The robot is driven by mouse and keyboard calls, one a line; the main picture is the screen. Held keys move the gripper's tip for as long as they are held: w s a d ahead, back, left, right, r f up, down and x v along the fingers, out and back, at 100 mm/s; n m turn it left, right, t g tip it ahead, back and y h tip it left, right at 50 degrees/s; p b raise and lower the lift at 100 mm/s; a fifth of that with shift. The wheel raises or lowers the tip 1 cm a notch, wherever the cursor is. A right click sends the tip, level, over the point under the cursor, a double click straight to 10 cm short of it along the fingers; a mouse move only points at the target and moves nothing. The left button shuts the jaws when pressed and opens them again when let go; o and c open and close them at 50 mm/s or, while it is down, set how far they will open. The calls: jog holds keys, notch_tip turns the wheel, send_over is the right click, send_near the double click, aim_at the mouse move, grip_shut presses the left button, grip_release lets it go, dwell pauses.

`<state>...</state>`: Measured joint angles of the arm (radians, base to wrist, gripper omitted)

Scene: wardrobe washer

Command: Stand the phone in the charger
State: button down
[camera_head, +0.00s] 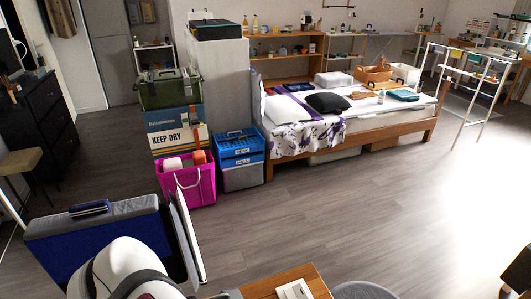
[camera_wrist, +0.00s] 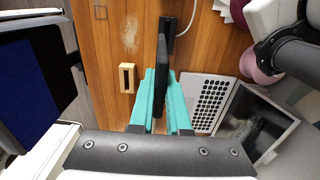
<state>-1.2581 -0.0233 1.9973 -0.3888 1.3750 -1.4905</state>
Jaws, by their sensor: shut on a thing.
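In the wrist view, my gripper (camera_wrist: 163,112) has two teal fingers shut on a dark phone (camera_wrist: 162,66), which shows nearly edge-on between them. A small black object, apparently the charger (camera_wrist: 169,24), lies just beyond the phone's far end on the wooden desk, with a white cable running from it. The phone's far end overlaps or comes close to the charger in this view. I cannot tell whether they touch. Neither phone, charger nor gripper can be made out in the head view.
On the wooden desk (camera_wrist: 115,70) are a small light wooden block (camera_wrist: 127,78) left of the phone, a white keyboard-like panel (camera_wrist: 210,100) and a tilted screen (camera_wrist: 255,125) to the right. In the head view, a blue case (camera_head: 95,240) stands by the desk (camera_head: 262,290).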

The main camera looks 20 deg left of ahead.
jog(key=shift+s+d+f, duration=0.1)
jog(key=shift+s+d, duration=0.05)
jog(key=shift+d, duration=0.3)
jog(key=shift+s+d+f, duration=0.1)
jog(key=shift+d, duration=0.35)
notch_tip(320, 180, down, 10)
jog(key=shift+f, duration=2.05)
dwell(0.9)
jog(key=c, duration=0.8)
grip_release()
